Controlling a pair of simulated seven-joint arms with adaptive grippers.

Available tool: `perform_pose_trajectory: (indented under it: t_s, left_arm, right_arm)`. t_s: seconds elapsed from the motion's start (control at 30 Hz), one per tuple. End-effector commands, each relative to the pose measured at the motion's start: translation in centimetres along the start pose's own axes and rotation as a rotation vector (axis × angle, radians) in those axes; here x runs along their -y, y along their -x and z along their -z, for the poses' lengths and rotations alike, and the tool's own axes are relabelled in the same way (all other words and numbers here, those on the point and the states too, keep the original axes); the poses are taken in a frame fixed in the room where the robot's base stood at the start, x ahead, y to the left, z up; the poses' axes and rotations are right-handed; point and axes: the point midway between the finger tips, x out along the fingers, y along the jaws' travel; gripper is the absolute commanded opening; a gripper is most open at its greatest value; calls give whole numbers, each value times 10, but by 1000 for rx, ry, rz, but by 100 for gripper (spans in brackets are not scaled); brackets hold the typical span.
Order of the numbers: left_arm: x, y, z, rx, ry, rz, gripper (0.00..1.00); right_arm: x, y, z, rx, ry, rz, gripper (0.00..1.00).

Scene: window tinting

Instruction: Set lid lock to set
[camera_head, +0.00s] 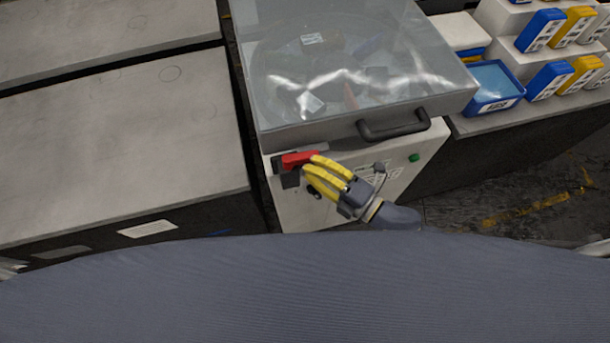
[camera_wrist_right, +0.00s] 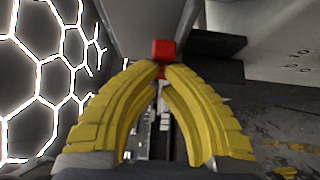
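The lid lock is a red lever (camera_head: 298,159) on the front left of a machine, just below its clear lid (camera_head: 340,70). In the right wrist view its red end (camera_wrist_right: 161,48) stands just beyond the fingertips. My right gripper (camera_head: 309,164) has yellow fingers and reaches in from the lower right. In the right wrist view the fingertips (camera_wrist_right: 161,70) come together with a thin red part between them. The fingers partly hide the lock and its mount.
The lid is down and has a dark handle (camera_head: 394,126). A green button (camera_head: 414,157) sits on the front panel. A grey-topped cabinet (camera_head: 110,150) stands close on the left. A blue tray (camera_head: 492,88) and several blue and yellow packs are at the right.

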Motion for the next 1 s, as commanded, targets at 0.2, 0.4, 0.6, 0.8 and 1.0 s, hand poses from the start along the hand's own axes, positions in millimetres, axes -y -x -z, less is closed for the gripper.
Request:
perform_pose_trajectory:
  t_s: [0.2,0.4,0.6,0.8,1.0]
  left_arm:
    - [0,0,0,0,0,0,42]
    - [0,0,0,0,0,0,42]
    - [0,0,0,0,0,0,42]
    - [0,0,0,0,0,0,42]
    - [0,0,0,0,0,0,42]
  right_arm:
    - [0,0,0,0,0,0,0]
    - [0,0,0,0,0,0,0]
    - [0,0,0,0,0,0,0]
    - [0,0,0,0,0,0,0]
    - [1,8,10,-7,-2,2,0]
